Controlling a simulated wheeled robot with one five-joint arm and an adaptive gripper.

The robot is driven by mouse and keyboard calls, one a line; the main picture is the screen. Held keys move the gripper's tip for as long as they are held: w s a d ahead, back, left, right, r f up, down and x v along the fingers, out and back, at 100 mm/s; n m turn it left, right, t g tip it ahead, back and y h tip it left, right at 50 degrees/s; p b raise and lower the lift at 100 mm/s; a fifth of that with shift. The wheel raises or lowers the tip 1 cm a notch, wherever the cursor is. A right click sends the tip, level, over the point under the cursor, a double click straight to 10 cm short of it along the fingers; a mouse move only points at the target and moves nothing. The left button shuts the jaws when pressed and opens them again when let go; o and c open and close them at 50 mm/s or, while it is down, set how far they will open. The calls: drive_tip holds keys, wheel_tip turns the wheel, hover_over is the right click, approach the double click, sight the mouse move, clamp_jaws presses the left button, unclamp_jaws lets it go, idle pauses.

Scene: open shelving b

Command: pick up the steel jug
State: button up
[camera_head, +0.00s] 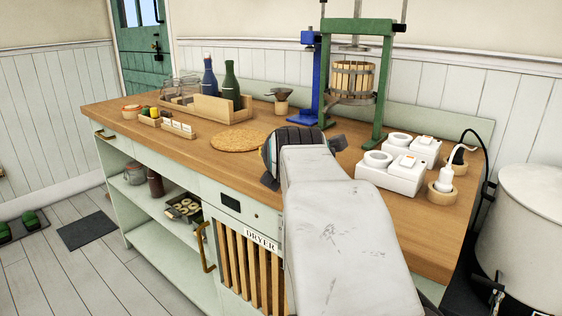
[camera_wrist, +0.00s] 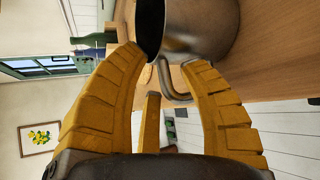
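The steel jug (camera_wrist: 205,28) shows at the top of the wrist view, cut off by the frame edge. Its dark open mouth is at the left and its curved handle (camera_wrist: 171,82) points toward me. In the head view the jug is hidden behind my arm and wrist.
The wooden counter (camera_head: 205,148) holds a round woven mat (camera_head: 240,140), a bottle crate (camera_head: 222,108), a green press (camera_head: 384,85) with a blue stand (camera_head: 304,100) behind, and white switch boxes (camera_head: 392,176) to the right. A white drum (camera_head: 535,215) stands beyond the right end.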

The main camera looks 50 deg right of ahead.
clamp_jaws()
drive_tip(key=shift+r, duration=0.1)
idle(0.5)
